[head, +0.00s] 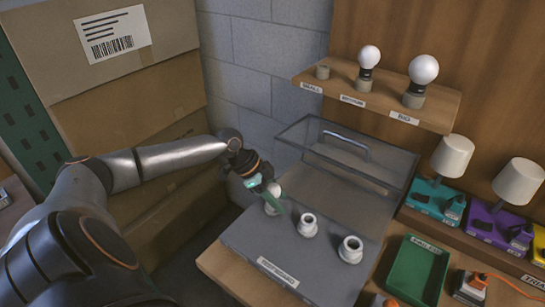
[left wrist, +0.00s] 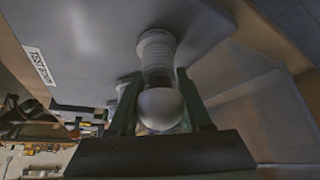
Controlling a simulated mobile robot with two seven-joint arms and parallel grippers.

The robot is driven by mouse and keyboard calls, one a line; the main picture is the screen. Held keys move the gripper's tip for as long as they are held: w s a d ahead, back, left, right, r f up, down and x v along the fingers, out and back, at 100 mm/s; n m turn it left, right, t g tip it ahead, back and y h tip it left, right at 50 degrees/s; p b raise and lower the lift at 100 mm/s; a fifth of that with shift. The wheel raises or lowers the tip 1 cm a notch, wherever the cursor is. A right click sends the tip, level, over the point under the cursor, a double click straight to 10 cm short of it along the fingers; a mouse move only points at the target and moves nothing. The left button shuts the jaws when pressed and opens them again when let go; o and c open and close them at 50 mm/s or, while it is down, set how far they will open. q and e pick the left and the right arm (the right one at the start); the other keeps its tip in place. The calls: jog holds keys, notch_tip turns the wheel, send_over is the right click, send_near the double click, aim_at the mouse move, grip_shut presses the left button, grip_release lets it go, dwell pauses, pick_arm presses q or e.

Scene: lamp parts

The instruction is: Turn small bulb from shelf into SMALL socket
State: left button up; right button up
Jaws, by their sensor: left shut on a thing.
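The small white bulb (left wrist: 160,108) is between the green fingers of my left gripper (left wrist: 160,100), which is shut on it. In the left wrist view the bulb is in line with the white ribbed small socket (left wrist: 157,50) and meets its end; how deep it sits I cannot tell. In the head view my left gripper (head: 274,198) is over the leftmost socket of the grey test board (head: 255,238), and its fingers partly hide the bulb (head: 270,207). The shelf holder marked SMALL (head: 322,72) is empty. My right gripper is not in view.
Two larger open sockets, a middle one (head: 308,226) and a big one (head: 351,250), stand right of my gripper. A clear raised lid (head: 350,150) is behind them. The shelf (head: 385,100) holds two bulbs. A green tray (head: 418,270) and lamps stand at right; cardboard boxes (head: 125,90) are at left.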

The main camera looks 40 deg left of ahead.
pick_arm(q)
jog(key=m+g+h+b, duration=0.1)
jog(key=m+b, duration=0.1)
jog(key=m, duration=0.1)
jog(key=shift+m+g, duration=0.4)
jog(key=shift+s+r+m+g, duration=0.15)
jog(key=shift+m+g, duration=0.35)
jog(key=shift+m, duration=0.3)
jog(key=shift+b, duration=0.3)
jog(key=shift+d+m+g+b, duration=0.1)
jog(key=shift+m+g+b, duration=0.4)
jog(key=shift+m, duration=0.4)
jog(key=m+g, duration=0.1)
jog(key=m, duration=0.1)
jog(key=m+g+b, duration=0.1)
jog(key=m, duration=0.1)
jog(key=shift+s, duration=0.35)
jog(key=shift+s+m+g+b, duration=0.1)
jog(key=shift+m+g+b, duration=0.25)
jog(key=shift+m, duration=0.15)
